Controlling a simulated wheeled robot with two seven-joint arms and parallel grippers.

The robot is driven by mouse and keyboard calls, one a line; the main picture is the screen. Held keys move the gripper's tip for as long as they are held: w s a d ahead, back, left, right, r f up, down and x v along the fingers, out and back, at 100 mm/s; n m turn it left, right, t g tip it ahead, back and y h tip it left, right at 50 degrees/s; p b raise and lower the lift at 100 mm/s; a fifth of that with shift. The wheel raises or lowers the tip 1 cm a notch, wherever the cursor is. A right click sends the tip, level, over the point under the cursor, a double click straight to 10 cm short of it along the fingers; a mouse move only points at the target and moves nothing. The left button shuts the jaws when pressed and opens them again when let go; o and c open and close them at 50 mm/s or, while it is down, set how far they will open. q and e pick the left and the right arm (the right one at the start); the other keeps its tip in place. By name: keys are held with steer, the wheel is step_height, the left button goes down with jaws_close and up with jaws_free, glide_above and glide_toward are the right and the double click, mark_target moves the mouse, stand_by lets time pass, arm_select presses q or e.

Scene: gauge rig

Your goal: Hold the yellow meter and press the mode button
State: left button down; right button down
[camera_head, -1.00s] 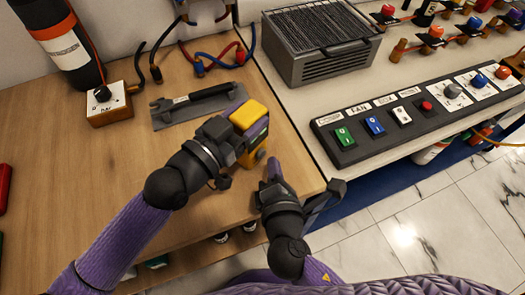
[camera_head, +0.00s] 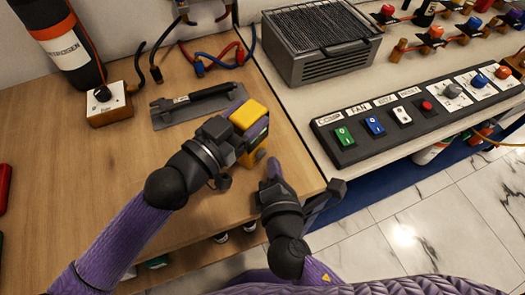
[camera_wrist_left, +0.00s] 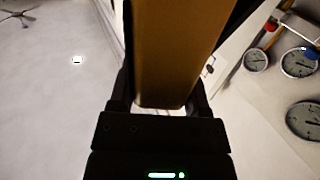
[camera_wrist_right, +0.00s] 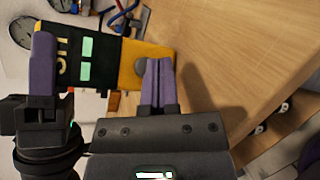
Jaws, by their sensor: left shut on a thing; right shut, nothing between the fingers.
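The yellow meter (camera_head: 249,116) is held up above the wooden bench by my left gripper (camera_head: 236,122), which is shut on its body. In the left wrist view the meter (camera_wrist_left: 178,50) fills the space between the fingers. In the right wrist view the meter (camera_wrist_right: 108,60) shows a black face with green display patches and a yellow end. A round grey button (camera_wrist_right: 126,69) sits near that end; I take it as the mode button. My right gripper (camera_wrist_right: 157,64) is shut and empty, its tips close beside the button. I cannot tell whether they touch.
A flat grey tool (camera_head: 195,104) lies on the wooden bench (camera_head: 100,175) behind the meter. A white switch box (camera_head: 108,104) and a dark cylinder (camera_head: 62,45) stand at the left. A grilled metal box (camera_head: 322,45) and a switch panel (camera_head: 410,115) are at the right.

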stand_by(0.3)
steer(key=shift+w+a, duration=0.3)
steer(key=shift+w+a, duration=0.3)
stand_by(0.8)
steer(key=shift+s+d, duration=0.6)
steer(key=shift+s+d, duration=1.75)
steer(key=shift+d, duration=0.05)
